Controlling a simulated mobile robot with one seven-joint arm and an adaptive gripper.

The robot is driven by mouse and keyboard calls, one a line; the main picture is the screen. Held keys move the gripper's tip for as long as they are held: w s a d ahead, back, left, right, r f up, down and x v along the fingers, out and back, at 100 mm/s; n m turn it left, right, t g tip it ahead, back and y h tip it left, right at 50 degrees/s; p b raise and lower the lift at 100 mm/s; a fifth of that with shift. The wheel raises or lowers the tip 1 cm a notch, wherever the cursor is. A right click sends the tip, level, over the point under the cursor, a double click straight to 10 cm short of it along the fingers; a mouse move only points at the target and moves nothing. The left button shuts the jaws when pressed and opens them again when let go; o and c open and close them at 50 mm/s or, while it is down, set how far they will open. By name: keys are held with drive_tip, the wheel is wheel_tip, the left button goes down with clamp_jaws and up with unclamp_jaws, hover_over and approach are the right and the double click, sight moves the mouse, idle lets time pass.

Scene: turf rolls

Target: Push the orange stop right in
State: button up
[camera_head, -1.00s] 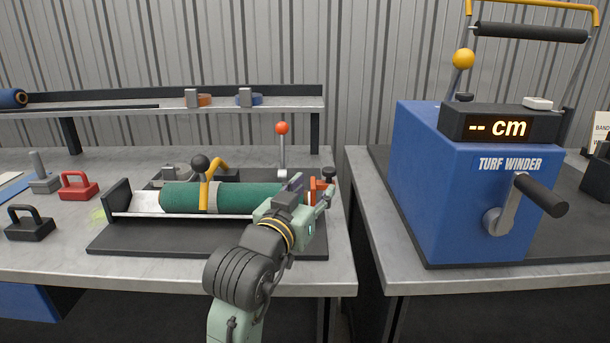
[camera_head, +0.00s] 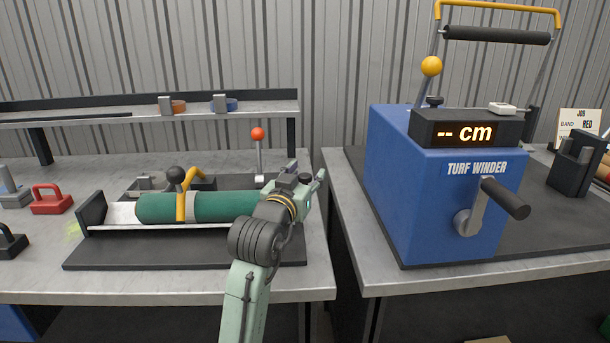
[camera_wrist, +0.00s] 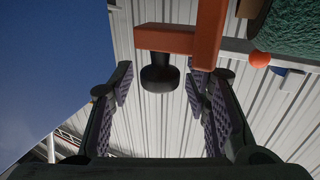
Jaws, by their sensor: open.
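The orange stop (camera_wrist: 185,40) shows in the wrist view as an angled orange bar with a black knob (camera_wrist: 160,76) on it. In the head view it is hidden behind my gripper (camera_head: 312,182), at the right end of the cradle (camera_head: 125,213). A green turf roll (camera_head: 232,206) lies in the cradle under a yellow clamp arm (camera_head: 181,206). My gripper is open. In the wrist view its two fingers stand either side of the knob, with a gap visible on the left; whether the right finger touches the stop I cannot tell.
A red-knobbed lever (camera_head: 258,135) stands behind the cradle. The blue turf winder (camera_head: 440,195) is on the right bench, across a gap between benches. A shelf (camera_head: 150,117) runs behind. A red weight (camera_head: 51,200) lies at left.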

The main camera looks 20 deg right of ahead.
clamp_jaws()
idle(0.3)
idle(0.4)
